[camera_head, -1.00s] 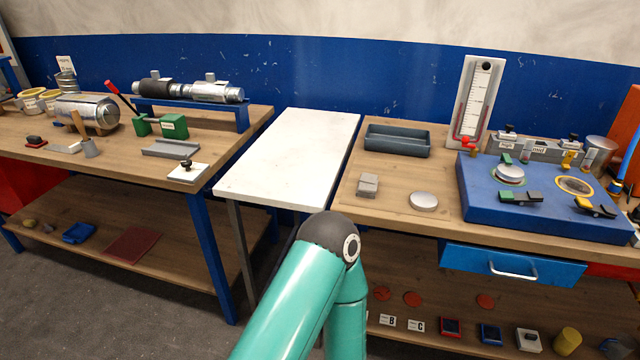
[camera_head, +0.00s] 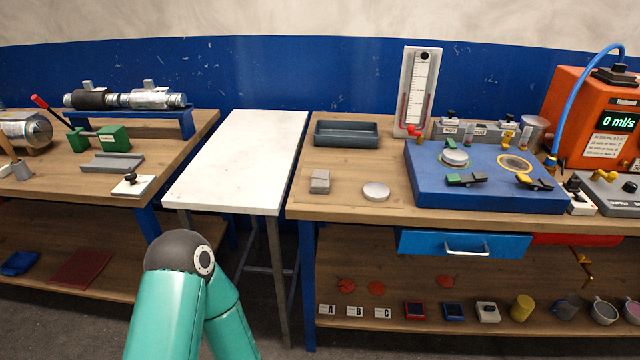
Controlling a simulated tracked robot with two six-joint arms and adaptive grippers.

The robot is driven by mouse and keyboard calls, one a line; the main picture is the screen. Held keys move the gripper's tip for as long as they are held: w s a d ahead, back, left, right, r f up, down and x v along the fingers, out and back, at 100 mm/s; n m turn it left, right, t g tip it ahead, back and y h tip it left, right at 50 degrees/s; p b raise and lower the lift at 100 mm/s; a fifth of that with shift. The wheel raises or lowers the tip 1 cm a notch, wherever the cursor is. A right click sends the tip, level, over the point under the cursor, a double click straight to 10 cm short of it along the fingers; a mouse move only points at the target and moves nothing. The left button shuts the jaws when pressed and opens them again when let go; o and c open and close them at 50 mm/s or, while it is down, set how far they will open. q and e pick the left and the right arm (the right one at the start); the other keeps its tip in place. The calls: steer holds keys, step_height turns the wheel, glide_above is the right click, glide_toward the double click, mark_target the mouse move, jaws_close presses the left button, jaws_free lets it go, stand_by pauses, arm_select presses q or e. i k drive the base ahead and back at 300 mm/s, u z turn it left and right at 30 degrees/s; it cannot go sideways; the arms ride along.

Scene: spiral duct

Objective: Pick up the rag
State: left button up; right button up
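No item is plainly a rag. A flat dark red piece (camera_head: 82,268) lies on the lower shelf of the left bench and looks like cloth or a mat; I cannot tell which. A small grey block-like item (camera_head: 320,182) on the right bench is too small to identify. A teal link and dark elbow of one of my arms show at the lower left. Neither of my grippers is in view.
A bare white table (camera_head: 240,160) stands between the left bench (camera_head: 185,135) and the right bench (camera_head: 345,205). The right bench holds a dark tray (camera_head: 346,133), a round metal disc (camera_head: 376,191), a blue plate (camera_head: 480,195) and an orange machine (camera_head: 592,110). Its drawer (camera_head: 465,243) is closed.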

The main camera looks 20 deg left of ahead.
mark_target(320, 183)
steer(key=u, duration=0.05)
steer(key=i, duration=1)
steer(key=z, duration=0.05)
